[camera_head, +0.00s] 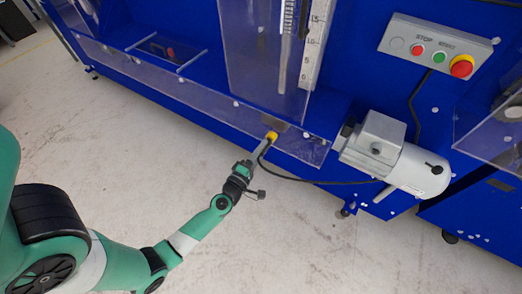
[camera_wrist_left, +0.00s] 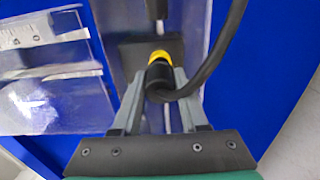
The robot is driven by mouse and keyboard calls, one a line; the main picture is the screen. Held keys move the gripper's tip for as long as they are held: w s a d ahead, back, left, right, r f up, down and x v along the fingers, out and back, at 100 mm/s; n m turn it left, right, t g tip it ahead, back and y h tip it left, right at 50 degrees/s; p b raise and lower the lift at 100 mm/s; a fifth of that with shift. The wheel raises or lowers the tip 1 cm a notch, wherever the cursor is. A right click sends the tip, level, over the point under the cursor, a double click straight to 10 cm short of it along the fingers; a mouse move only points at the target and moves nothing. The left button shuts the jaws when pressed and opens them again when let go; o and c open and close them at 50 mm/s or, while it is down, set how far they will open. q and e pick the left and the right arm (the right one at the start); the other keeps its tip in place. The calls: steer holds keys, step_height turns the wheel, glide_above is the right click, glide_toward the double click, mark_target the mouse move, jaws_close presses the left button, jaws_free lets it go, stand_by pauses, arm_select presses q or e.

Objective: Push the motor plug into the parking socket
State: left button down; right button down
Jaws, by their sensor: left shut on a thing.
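The motor plug (camera_head: 271,136) has a yellow ring and a black cable. My left gripper (camera_head: 261,150) is shut on it at the lower front edge of the blue machine. In the left wrist view, the plug (camera_wrist_left: 159,72) sits between the two grey fingers of the left gripper (camera_wrist_left: 160,88), yellow ring facing away from me. Its yellow end is at a dark grey plate (camera_wrist_left: 130,53), which appears to be the parking socket and also shows in the head view (camera_head: 276,123). The contact is hidden, so I cannot tell how deep the plug sits. My right gripper is not in view.
The black cable (camera_head: 320,182) runs from the plug to the grey motor (camera_head: 397,155) at the right. A clear guard (camera_head: 260,50) stands above the plug. A button panel (camera_head: 437,49) is at the upper right. The floor (camera_head: 300,240) in front is clear.

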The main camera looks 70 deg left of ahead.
arm_select(q)
steer(key=shift+x, duration=1.05)
stand_by(0.4)
steer(key=c, duration=0.8)
jaws_free()
steer(key=shift+c, duration=0.2)
steer(key=o, duration=0.5)
steer(key=shift+w+a, duration=0.15)
steer(key=shift+v, duration=3.1)
